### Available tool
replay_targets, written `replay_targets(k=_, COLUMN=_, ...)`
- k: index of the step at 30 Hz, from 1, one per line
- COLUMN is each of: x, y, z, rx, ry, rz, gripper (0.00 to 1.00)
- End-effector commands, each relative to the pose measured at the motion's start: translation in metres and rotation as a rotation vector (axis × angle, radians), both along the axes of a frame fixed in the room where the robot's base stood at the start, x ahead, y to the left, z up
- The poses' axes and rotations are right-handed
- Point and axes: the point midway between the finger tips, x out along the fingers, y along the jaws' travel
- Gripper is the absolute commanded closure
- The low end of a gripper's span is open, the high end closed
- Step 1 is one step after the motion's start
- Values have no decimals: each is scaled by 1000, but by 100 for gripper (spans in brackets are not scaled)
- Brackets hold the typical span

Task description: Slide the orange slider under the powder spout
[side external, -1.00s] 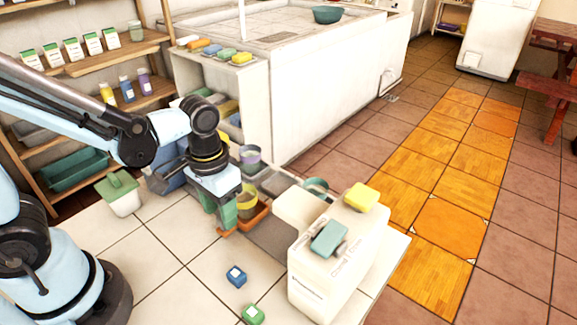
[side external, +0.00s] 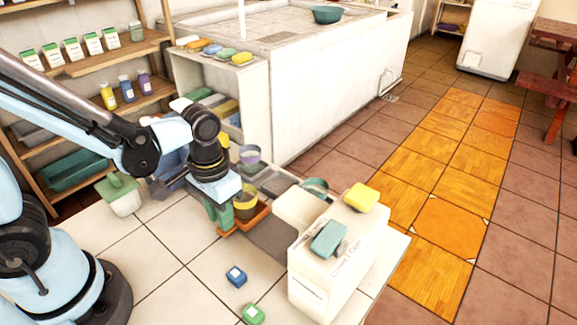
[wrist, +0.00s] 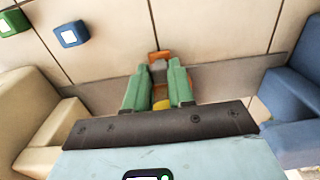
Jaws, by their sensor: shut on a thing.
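The orange slider (side external: 258,217) sits low on a grey track between the two dispensers and carries a yellow-olive cup (side external: 246,205). Its near orange end also shows past my fingertips in the wrist view (wrist: 160,55). My gripper (side external: 218,218) has green fingers lowered at the slider's near end. In the wrist view my gripper (wrist: 158,76) is shut on the slider's small grey part, with orange beyond. The cream dispenser (side external: 310,265) stands right of the slider, the blue one (wrist: 292,105) on the other side. I cannot tell which bears the powder spout; no spout opening shows.
A blue block (side external: 236,276) and a green block (side external: 253,314) lie on the tiles in front. A teal block (side external: 328,239) and a yellow sponge (side external: 361,197) rest on the cream dispenser. A green-lidded bin (side external: 122,194) stands left. Front tiles are mostly clear.

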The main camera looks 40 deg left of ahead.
Motion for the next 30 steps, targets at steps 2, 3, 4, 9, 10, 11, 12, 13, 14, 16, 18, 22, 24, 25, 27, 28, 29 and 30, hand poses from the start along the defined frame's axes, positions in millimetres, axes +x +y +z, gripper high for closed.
replay_targets(k=2, x=0, y=0, z=0, rx=0, ry=0, rz=0, gripper=100)
replay_targets(k=3, x=0, y=0, z=0, rx=0, ry=0, rz=0, gripper=100)
replay_targets(k=4, x=0, y=0, z=0, rx=0, ry=0, rz=0, gripper=100)
replay_targets(k=9, x=1, y=-15, z=0, rx=0, ry=0, rz=-6, gripper=100)
replay_targets(k=10, x=1, y=-19, z=0, rx=0, ry=1, rz=-5, gripper=100)
replay_targets(k=11, x=1, y=-23, z=0, rx=0, ry=1, rz=-6, gripper=100)
replay_targets(k=12, x=1, y=-28, z=0, rx=0, ry=1, rz=-5, gripper=100)
replay_targets(k=13, x=1, y=-31, z=0, rx=0, ry=1, rz=-5, gripper=100)
replay_targets(k=14, x=1, y=-34, z=0, rx=0, ry=0, rz=-4, gripper=100)
replay_targets(k=16, x=1, y=-38, z=0, rx=-1, ry=0, rz=-3, gripper=100)
replay_targets(k=18, x=1, y=-39, z=0, rx=-1, ry=0, rz=-1, gripper=100)
replay_targets(k=22, x=1, y=-39, z=0, rx=-1, ry=0, rz=0, gripper=100)
replay_targets(k=24, x=1, y=-39, z=0, rx=-1, ry=-1, rz=0, gripper=100)
replay_targets(k=25, x=1, y=-38, z=0, rx=-1, ry=-1, rz=0, gripper=100)
replay_targets(k=27, x=1, y=-38, z=0, rx=-1, ry=-1, rz=0, gripper=68)
replay_targets(k=28, x=1, y=-38, z=0, rx=-1, ry=-1, rz=0, gripper=63)
replay_targets(k=29, x=1, y=-38, z=0, rx=-1, ry=-1, rz=0, gripper=59)
replay_targets(k=30, x=1, y=-38, z=0, rx=-1, ry=0, rz=0, gripper=52)
